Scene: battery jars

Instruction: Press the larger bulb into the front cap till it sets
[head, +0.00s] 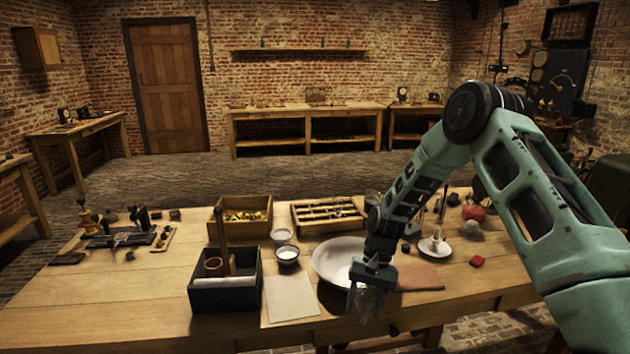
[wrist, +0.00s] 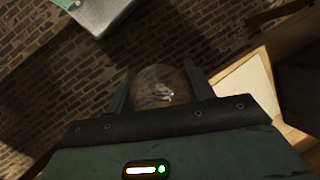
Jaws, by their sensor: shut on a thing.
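My gripper (head: 366,304) points down near the table's front edge, in front of the wide white bowl. It is shut on a clear glass bulb (wrist: 158,88), which sits between the two dark fingers in the wrist view. In the head view the bulb (head: 369,297) shows only as a faint glassy shape between the fingers. Below and behind it the wrist view shows brick floor, with the table edge to the right. I cannot make out the front cap in either view, nor a second bulb to compare size with.
The wooden table (head: 150,300) carries a black box (head: 225,295), a pale sheet (head: 290,297), the white bowl (head: 325,262), small cups, two wooden trays (head: 240,232) and a saucer (head: 446,248). The table's front left is clear.

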